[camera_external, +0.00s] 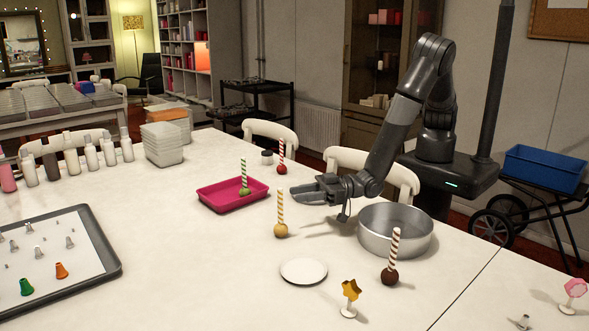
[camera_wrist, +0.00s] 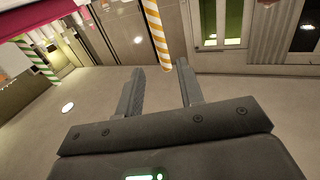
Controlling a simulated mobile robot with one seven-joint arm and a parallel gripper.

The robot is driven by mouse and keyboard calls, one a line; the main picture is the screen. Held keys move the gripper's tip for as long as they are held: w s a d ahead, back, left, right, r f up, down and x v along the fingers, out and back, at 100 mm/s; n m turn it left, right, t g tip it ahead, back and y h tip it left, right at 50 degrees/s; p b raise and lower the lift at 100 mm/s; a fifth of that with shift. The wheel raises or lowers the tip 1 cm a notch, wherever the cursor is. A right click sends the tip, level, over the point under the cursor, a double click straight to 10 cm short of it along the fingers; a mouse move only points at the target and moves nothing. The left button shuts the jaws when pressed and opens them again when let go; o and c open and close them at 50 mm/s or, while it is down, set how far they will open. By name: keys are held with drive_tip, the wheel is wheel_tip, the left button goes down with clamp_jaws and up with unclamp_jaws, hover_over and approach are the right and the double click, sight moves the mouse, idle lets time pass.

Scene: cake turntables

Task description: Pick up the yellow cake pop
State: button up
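The yellow cake pop (camera_external: 281,230) stands upright on the white table, a yellow ball at the bottom with a yellow-and-white striped stick pointing up. My gripper (camera_external: 302,188) is low over the table, just right of and behind that stick in the external view. In the wrist view its two fingers (camera_wrist: 162,78) are apart with nothing between them. The yellow striped stick (camera_wrist: 158,35) shows just beyond the fingertips, roughly in line with the gap. The yellow ball is out of the wrist view.
A green cake pop (camera_external: 245,190) stands in a pink tray (camera_external: 222,206) to the left. A red one (camera_external: 282,169) is behind, a brown one (camera_external: 390,275) in front right. A round metal pan (camera_external: 412,247) sits right of my gripper; a white disc (camera_external: 303,271) lies in front.

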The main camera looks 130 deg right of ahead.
hover_over(281, 224)
drive_tip(key=shift+s+d+r, duration=0.1)
drive_tip(key=shift+s+d, duration=0.05)
drive_tip(key=shift+d, duration=0.15)
drive_tip(key=shift+c, duration=0.5)
clamp_jaws()
